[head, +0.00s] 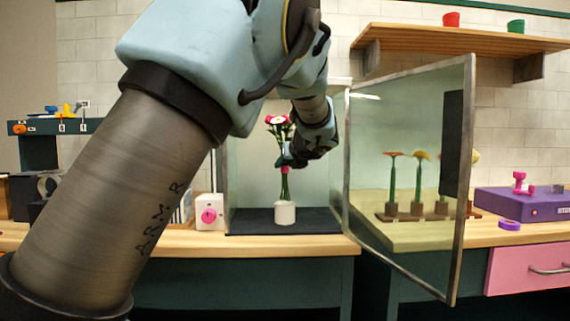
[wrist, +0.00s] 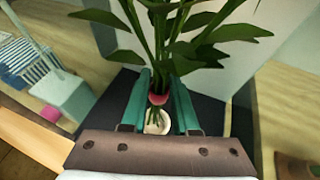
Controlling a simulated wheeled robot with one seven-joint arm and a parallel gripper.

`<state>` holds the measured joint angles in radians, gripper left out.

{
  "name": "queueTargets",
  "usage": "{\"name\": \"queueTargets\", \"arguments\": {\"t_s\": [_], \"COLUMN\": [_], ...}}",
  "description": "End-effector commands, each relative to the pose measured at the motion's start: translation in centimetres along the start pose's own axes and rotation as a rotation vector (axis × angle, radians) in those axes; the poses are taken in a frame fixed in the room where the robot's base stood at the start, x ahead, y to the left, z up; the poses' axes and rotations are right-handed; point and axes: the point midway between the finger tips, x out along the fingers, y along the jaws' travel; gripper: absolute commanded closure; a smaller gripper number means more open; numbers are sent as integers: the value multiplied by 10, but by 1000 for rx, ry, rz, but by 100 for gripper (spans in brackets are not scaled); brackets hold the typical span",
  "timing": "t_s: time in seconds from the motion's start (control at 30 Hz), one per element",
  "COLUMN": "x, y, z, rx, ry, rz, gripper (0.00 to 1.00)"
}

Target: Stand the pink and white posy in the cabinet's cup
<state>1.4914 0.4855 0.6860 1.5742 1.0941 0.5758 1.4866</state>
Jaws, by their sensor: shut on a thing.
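The pink and white posy (head: 279,124) is upright inside the cabinet (head: 228,180), with green stems and a pink band. My gripper (head: 286,164) is shut on it around the band. In the wrist view, the green fingers of my gripper (wrist: 166,100) stand on either side of the pink band (wrist: 158,98), with leaves above. The white cup (head: 285,213) stands on the cabinet's dark floor, directly under the stems; it also shows beyond the fingers in the wrist view (wrist: 157,124). The stem ends meet the cup's rim in the head view; I cannot tell how far inside they are.
The cabinet's glass door (head: 400,245) is swung open to the right, close to my arm's side. Several flowers in a wooden stand (head: 392,217) show through it. A purple box (head: 520,204) stands right.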

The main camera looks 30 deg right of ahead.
Motion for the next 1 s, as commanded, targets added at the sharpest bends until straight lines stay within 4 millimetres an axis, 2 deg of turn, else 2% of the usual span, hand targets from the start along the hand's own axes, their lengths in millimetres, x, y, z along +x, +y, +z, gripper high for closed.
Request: {"name": "queueTargets", "arguments": {"t_s": [0.57, 1.0], "x": [1, 5], "y": [0, 0], "z": [-2, -12], "rx": [0, 0], "ry": [-1, 0], "rz": [0, 0], "gripper": [100, 100]}}
